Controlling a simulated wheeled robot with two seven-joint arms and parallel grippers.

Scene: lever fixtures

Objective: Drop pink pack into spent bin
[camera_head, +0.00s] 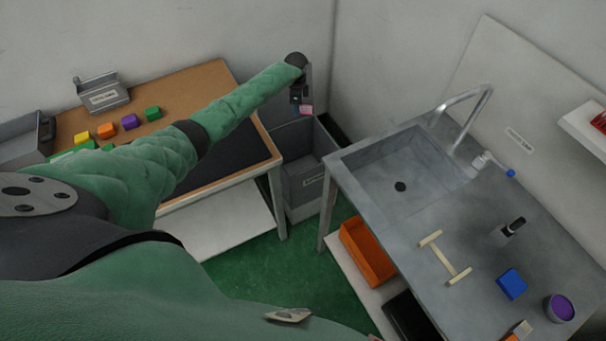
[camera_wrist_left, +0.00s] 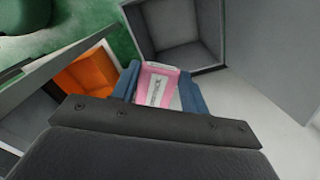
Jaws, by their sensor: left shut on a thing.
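The pink pack (camera_head: 306,110) shows small below my left gripper (camera_head: 301,101) in the head view. In the left wrist view the pink pack (camera_wrist_left: 155,85), with a white label, sits between the two blue fingers, which are shut on it. A grey open-topped bin (camera_head: 303,187) with a label too small to read stands on the floor between the brown-topped table and the sink counter. The gripper holds the pack above the bin's back part. The left wrist view shows the bin's open inside (camera_wrist_left: 180,34) beyond the pack; it looks empty there. My right gripper is not in view.
The brown-topped table (camera_head: 213,78) with several coloured blocks is left of the bin. The sink counter (camera_head: 463,228) is at the right, with an orange bin (camera_head: 367,252) beneath it. Walls stand close behind the grey bin. Green floor (camera_head: 275,265) is clear in front.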

